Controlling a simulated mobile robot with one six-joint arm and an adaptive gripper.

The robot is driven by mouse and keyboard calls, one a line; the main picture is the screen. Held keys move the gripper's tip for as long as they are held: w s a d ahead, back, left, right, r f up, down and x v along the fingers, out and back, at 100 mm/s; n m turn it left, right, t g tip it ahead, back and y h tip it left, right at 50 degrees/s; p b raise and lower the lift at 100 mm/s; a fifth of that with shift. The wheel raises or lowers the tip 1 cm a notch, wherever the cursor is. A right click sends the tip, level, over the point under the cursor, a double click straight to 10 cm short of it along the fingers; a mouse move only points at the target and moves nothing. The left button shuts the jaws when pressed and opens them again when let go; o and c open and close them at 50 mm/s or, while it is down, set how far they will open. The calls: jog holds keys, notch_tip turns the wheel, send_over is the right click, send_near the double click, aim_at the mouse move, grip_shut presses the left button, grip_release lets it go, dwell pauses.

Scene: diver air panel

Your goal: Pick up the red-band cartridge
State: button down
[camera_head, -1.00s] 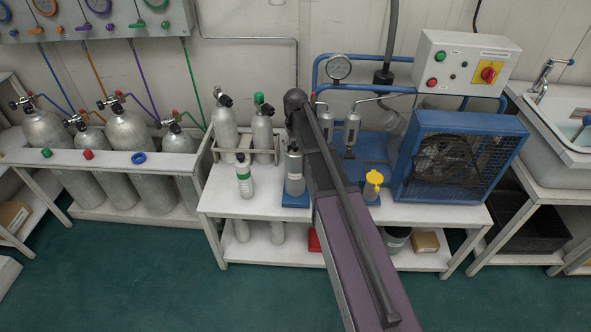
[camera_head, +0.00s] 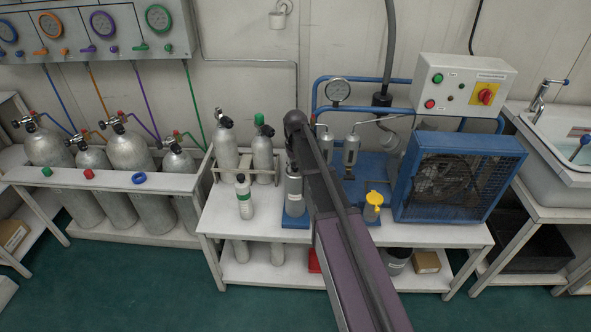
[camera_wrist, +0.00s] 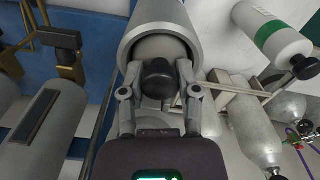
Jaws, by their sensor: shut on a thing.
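In the wrist view my gripper (camera_wrist: 158,85) is shut on a black knob (camera_wrist: 158,78). The knob sits at the mouth of a wide grey cylinder (camera_wrist: 188,18), with a paler grey body partly visible inside its rim. No red band shows in either view, so I cannot confirm that this is the red-band cartridge. In the head view a grey cylinder (camera_head: 294,192) stands upright on a blue base, beside my arm; my gripper's fingers are hidden there. A white cartridge with a green band (camera_head: 244,197) stands to its left, and also shows in the wrist view (camera_wrist: 270,35).
Grey cylinders stand in a rack (camera_head: 216,170) at the bench's back left. A yellow-topped container (camera_head: 373,205) and a blue-caged fan unit (camera_head: 447,180) are to the right of my arm. The white bench (camera_head: 220,215) is clear at its front left.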

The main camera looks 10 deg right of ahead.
notch_tip(320, 180, up, 28)
jog(key=p, duration=2.7)
jog(key=shift+f, duration=0.25)
